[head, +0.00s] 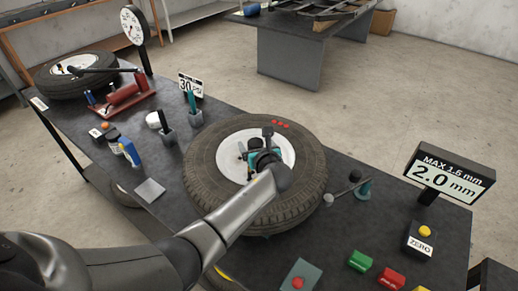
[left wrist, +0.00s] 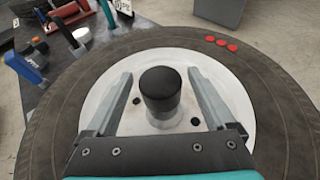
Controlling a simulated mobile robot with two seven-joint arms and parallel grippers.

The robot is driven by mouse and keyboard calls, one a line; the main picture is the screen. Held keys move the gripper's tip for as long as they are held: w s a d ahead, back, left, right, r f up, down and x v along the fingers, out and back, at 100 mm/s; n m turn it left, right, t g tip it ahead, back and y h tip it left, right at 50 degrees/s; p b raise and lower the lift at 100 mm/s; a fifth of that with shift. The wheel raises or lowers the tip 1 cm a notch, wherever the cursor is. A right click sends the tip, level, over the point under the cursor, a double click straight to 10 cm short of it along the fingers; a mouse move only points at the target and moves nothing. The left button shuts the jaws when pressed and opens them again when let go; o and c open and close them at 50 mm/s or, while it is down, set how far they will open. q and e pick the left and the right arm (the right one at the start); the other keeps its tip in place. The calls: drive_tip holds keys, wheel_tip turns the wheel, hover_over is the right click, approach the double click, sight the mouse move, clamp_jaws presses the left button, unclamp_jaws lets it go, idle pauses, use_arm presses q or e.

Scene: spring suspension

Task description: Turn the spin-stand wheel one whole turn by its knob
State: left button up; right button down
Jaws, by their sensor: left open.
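The spin-stand wheel lies flat on the dark bench, a black tyre (head: 213,140) around a white rim (head: 285,150). Three red marks (head: 280,125) sit on the tyre's far side and also show in the left wrist view (left wrist: 222,42). A black upright knob (left wrist: 160,92) stands on the white rim. My left gripper (head: 262,150) is low over the rim. In the left wrist view its open fingers (left wrist: 160,95) stand on either side of the knob, with visible gaps. The gripper and arm hide part of the wheel in the head view. My right gripper is out of view.
A display reading 2.0 mm (head: 448,180) and a ZERO button box (head: 420,240) stand at right. Green (head: 360,261) and red (head: 391,279) blocks lie in front. Blue bottle (head: 130,152), holders and a second tyre (head: 60,85) are at left.

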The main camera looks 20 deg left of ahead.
use_arm(q)
drive_tip(key=p+v, duration=0.2)
drive_tip(key=v, duration=1.3)
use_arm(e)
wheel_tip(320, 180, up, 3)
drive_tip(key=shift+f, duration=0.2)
use_arm(q)
drive_tip(key=shift+f, duration=0.15)
